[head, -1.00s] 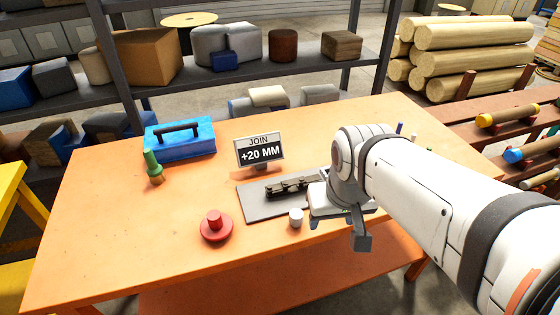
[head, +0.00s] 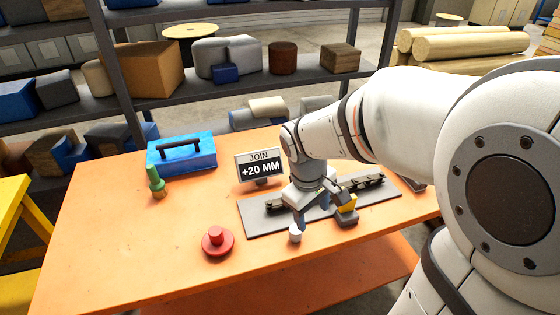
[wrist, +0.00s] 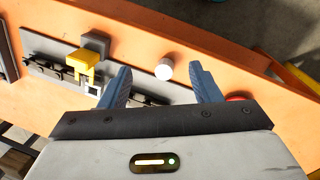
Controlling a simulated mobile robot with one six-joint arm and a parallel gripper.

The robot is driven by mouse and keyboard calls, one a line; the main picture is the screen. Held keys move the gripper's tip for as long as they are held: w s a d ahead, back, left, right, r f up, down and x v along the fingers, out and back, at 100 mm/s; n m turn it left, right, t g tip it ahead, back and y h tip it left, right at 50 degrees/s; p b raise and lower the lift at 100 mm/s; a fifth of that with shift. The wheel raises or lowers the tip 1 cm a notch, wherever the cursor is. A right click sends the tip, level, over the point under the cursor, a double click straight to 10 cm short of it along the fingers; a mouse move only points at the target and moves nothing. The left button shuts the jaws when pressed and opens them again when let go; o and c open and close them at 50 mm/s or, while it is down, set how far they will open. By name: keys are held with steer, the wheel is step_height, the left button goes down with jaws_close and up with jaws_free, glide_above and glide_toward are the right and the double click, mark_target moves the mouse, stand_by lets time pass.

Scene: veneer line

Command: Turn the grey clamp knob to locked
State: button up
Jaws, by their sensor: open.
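A small pale grey round knob (head: 295,235) stands at the front edge of the grey plate (head: 262,226). It also shows in the wrist view (wrist: 164,70), where it appears between my two blue-grey fingertips and beyond them. My gripper (head: 312,213) is open and points down over the plate, just behind and right of the knob in the head view. The fingers (wrist: 160,75) are apart with nothing held between them. I cannot tell how far above the knob they are, or which way the knob is set.
A yellow piece (head: 349,203) and a dark grey block (head: 345,219) sit right of my gripper. A dark rail (head: 364,183) runs along the plate. A red button (head: 217,241), green-topped peg (head: 155,181), blue toolbox (head: 181,152) and "JOIN +20 MM" sign (head: 260,166) stand left. The orange table's front left is clear.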

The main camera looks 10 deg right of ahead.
mark_target(297, 229)
steer(key=w+a+f+n+g+h+p, duration=0.2)
steer(key=w+a+f+n+h+p, duration=0.15)
steer(key=w+f+n, duration=0.4)
steer(key=shift+n+y, duration=0.35)
steer(key=shift+y, duration=0.1)
steer(key=x, duration=0.5)
steer(key=a+x, duration=0.1)
steer(key=x, duration=0.2)
steer(key=shift+w+f, duration=0.1)
steer(key=shift+f, duration=0.15)
steer(key=c, duration=1)
